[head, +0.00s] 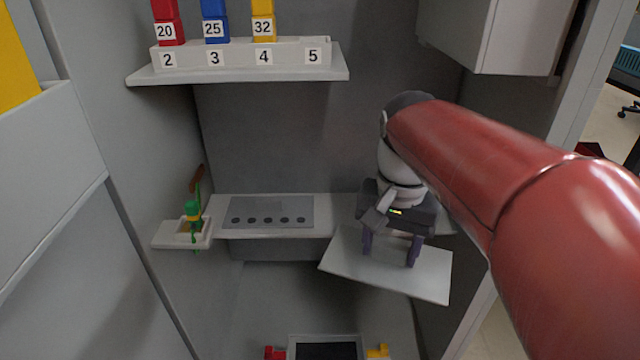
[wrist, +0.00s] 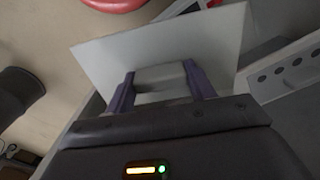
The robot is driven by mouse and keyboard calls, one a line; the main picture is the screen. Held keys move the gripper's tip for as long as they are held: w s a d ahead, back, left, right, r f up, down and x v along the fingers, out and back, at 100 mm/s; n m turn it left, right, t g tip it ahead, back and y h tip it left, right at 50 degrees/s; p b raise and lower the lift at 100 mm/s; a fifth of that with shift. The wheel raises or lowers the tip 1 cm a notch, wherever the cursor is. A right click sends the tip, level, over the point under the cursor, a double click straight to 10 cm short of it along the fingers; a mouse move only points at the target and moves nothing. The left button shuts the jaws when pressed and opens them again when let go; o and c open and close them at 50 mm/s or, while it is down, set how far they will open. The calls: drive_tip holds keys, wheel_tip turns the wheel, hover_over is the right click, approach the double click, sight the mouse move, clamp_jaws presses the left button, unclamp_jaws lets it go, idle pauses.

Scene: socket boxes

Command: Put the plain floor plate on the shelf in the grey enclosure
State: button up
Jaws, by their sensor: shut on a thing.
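The plain floor plate (head: 428,284) is a flat, light grey square. My gripper (head: 391,252) is shut on it, seemingly by a pale raised block on its face. The plate is tilted in the head view, in front of the right end of the grey enclosure's middle shelf (head: 324,213). My gripper hides part of that shelf. In the wrist view the plate (wrist: 110,60) extends beyond the purple fingers of my gripper (wrist: 160,84). An upper shelf (head: 338,71) carries a white numbered rack. I cannot tell whether the plate touches the middle shelf.
A grey panel with several holes (head: 270,213) lies on the middle shelf. A small side ledge (head: 168,237) at left holds a green figure (head: 193,212). The white rack (head: 240,51) holds red, blue and yellow blocks. A grey box (head: 500,35) hangs at upper right.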

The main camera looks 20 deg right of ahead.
drive_tip(key=w+d, duration=0.1)
drive_tip(key=w, duration=0.4)
drive_tip(key=w+d+f, duration=0.1)
drive_tip(key=w+d, duration=0.1)
drive_tip(key=w, duration=0.4)
drive_tip(key=w+d+f, duration=0.1)
drive_tip(key=w+d, duration=0.1)
drive_tip(key=w, duration=0.4)
drive_tip(key=shift+w, duration=0.2)
drive_tip(key=shift+w+d+f+b, duration=0.15)
drive_tip(key=shift+f+b, duration=0.3)
drive_tip(key=shift+f, duration=2.05)
drive_tip(key=shift+f, duration=0.1)
drive_tip(key=o, duration=0.9)
drive_tip(key=shift+f, duration=0.1)
drive_tip(key=shift+o, duration=0.2)
